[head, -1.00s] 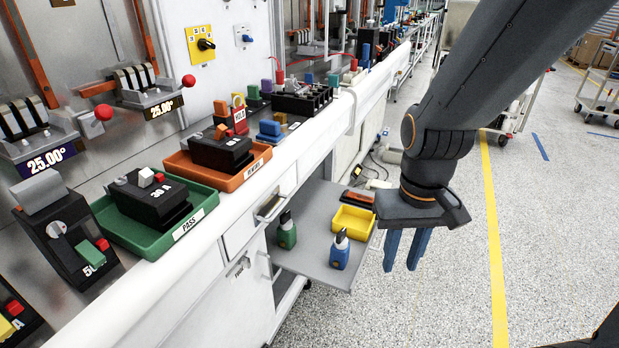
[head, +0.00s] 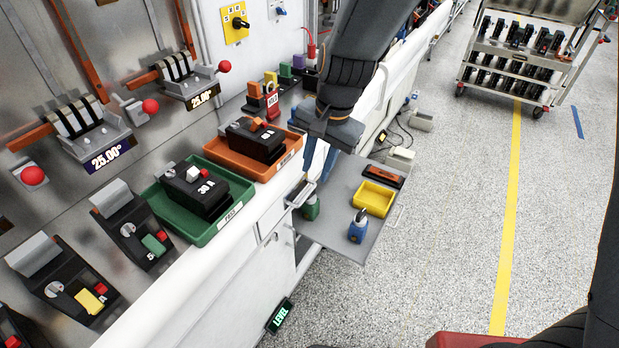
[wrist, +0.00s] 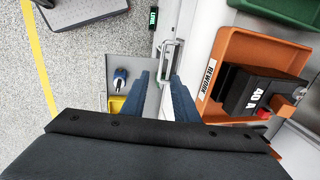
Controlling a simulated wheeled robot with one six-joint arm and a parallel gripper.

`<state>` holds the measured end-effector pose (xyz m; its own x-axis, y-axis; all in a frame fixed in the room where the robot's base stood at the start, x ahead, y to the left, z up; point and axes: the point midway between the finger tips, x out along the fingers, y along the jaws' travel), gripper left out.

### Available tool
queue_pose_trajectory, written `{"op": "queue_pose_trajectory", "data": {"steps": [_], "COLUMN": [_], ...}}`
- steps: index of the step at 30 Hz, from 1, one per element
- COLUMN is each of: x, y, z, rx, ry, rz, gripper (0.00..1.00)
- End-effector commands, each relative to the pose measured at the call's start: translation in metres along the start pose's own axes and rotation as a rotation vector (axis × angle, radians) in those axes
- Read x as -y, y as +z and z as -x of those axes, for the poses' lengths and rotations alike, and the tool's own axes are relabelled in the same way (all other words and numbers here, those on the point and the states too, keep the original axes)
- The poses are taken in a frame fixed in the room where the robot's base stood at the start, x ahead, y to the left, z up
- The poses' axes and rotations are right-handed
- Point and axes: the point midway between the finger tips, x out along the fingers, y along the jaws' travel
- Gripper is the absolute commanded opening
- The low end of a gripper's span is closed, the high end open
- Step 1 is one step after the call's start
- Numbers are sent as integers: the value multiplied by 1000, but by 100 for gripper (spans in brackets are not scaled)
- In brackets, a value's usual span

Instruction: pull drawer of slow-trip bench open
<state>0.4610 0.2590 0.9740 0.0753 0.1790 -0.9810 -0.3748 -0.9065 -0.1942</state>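The slow-trip bench's white drawer (head: 271,218) is in its front below the trays, and looks shut. Its metal bar handle (head: 299,194) stands out from the front and also shows in the wrist view (wrist: 168,52). My gripper (head: 317,174) points down just above the handle, beside the bench front. In the wrist view my gripper (wrist: 158,78) has its two blue fingers apart with nothing between them. The handle lies just past the fingertips, nearer the right finger. Contact with the handle cannot be told.
An orange tray (head: 228,157) and a green tray (head: 197,229) hold breakers on the benchtop.

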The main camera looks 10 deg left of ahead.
Motion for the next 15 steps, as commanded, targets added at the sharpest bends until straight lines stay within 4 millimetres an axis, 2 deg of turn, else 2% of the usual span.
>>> {"op": "queue_pose_trajectory", "data": {"steps": [15], "x": [2], "y": [2], "z": [-63], "rx": [3], "ry": [1], "rz": [-1], "gripper": [27]}}
